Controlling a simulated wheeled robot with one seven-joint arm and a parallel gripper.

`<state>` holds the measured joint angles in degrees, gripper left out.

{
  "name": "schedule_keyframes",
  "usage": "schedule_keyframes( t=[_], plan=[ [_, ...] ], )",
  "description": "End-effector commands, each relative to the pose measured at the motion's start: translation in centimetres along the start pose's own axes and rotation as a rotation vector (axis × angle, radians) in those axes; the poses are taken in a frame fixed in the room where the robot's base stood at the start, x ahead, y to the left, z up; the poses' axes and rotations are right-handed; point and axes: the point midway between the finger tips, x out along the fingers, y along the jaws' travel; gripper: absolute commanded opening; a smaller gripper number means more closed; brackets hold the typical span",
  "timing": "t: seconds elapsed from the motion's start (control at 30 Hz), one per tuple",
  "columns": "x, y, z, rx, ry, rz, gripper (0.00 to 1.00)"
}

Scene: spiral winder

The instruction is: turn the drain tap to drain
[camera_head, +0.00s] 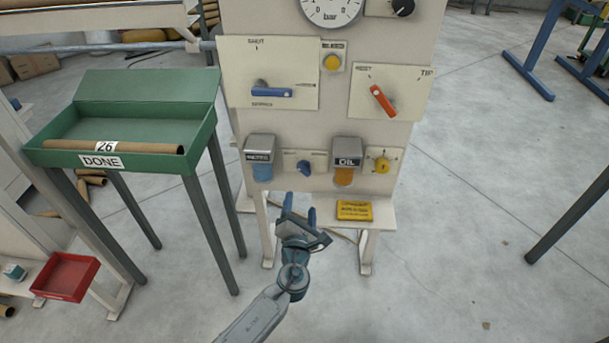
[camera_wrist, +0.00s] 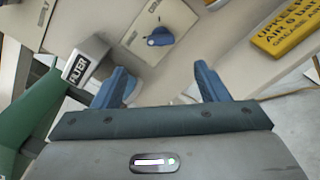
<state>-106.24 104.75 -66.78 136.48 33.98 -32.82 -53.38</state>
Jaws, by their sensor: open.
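The drain tap looks to be the small blue knob (camera_head: 304,167) on a cream plate low on the panel, between the filter bowl (camera_head: 262,171) and the oil bowl (camera_head: 344,175). The knob also shows in the wrist view (camera_wrist: 160,37), ahead of and between my fingers. In the wrist view the two blue fingers (camera_wrist: 161,76) stand wide apart. The grey FILTER cap (camera_wrist: 85,61) is at left there.
A yellow sign (camera_head: 354,211) lies on the shelf below the oil bowl. A blue lever (camera_head: 272,92), a red lever (camera_head: 383,101) and a yellow knob (camera_head: 382,165) are on the panel. A green DONE tray (camera_head: 150,125) stands at left.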

Motion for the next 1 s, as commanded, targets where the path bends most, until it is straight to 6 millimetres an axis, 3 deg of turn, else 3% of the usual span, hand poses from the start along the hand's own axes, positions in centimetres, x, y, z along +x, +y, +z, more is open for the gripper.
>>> schedule_keyframes(
  t=[0.17,0.7,1.0],
  plan=[
    [1.7,0.0,0.1,0.001,-0.003,-0.001,0.67],
    [10.9,-0.1,0.1,0.002,-0.002,-0.003,0.67],
    [13.5,-0.1,0.1,0.001,-0.001,-0.003,0.67]
  ],
)
